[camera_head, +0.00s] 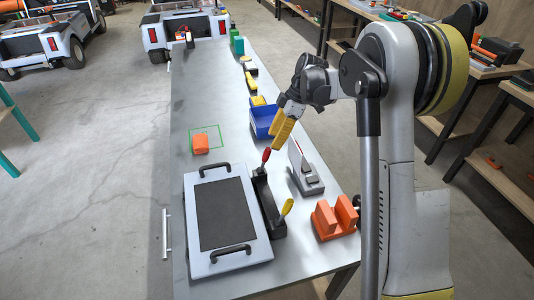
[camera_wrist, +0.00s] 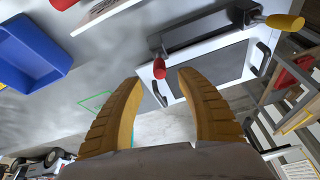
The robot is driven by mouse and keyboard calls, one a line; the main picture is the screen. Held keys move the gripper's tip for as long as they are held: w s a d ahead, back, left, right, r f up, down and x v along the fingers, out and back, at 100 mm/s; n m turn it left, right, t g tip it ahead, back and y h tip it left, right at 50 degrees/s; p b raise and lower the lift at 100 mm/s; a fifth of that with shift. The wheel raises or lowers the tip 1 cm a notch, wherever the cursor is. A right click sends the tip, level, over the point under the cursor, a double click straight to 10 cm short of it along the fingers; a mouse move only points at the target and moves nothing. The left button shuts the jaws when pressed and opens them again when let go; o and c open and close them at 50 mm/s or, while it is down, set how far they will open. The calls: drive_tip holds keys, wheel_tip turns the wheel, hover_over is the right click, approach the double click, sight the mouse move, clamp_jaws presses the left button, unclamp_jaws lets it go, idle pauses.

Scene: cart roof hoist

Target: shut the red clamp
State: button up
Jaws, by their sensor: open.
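The red clamp's handle (camera_head: 266,154) stands up at the far end of a dark clamp bar (camera_head: 264,195) along the right side of a white framed panel (camera_head: 201,262). A yellow clamp handle (camera_head: 287,206) rises, tilted, at the near end. My gripper (camera_head: 278,146) has yellow fingers pointing down, just right of and above the red handle. In the wrist view my gripper (camera_wrist: 160,80) is open and empty, and the red handle (camera_wrist: 158,67) shows just beyond the gap between the fingertips. I cannot tell its distance from them. The yellow handle (camera_wrist: 285,22) is at upper right.
A blue bin (camera_head: 262,122) stands behind my gripper. A grey device with an upright plate (camera_head: 306,175) and an orange fixture (camera_head: 334,218) stand to the right. An orange block (camera_head: 200,145) lies by a green outline. The far left tabletop is clear.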

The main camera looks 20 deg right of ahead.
sight(267, 153)
drive_tip(key=b+x, duration=0.1)
drive_tip(key=x, duration=0.5)
drive_tip(key=shift+a+f+b, duration=0.15)
drive_tip(key=shift+f+b, duration=0.2)
drive_tip(key=shift+b, duration=0.05)
clamp_jaws()
